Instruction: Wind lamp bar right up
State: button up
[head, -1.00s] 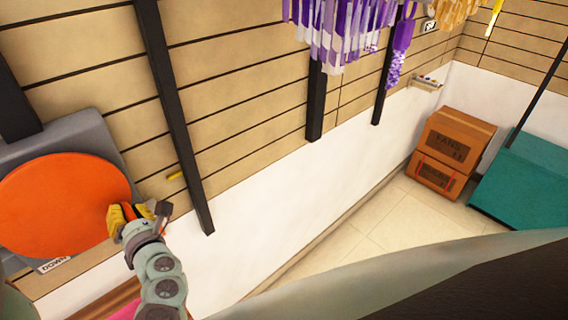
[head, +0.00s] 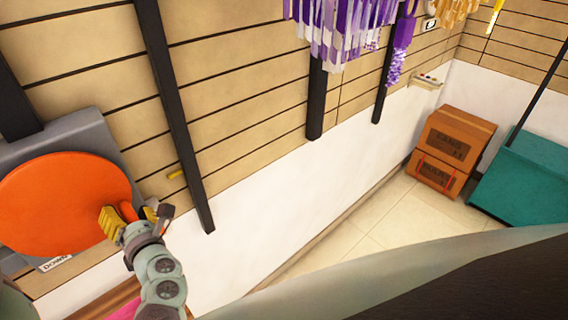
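A large round orange disc (head: 55,205) is mounted on a grey backing plate (head: 70,136) on the wall at the left of the head view. An orange handle-like piece (head: 127,211) sticks out at its right edge. My gripper (head: 130,214) is at this edge, with its yellow fingertips on either side of the orange piece. Whether the fingers press on it cannot be told. A small sign reading DOWN (head: 56,263) shows below the disc. The lamp bar cannot be made out for certain; purple and white hanging strips (head: 340,30) show at the top.
Brown boxes (head: 450,150) and a teal box (head: 525,180) stand at the far right. The tiled floor (head: 385,225) between is clear.

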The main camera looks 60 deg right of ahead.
jog(key=v, duration=1.2)
dwell(0.6)
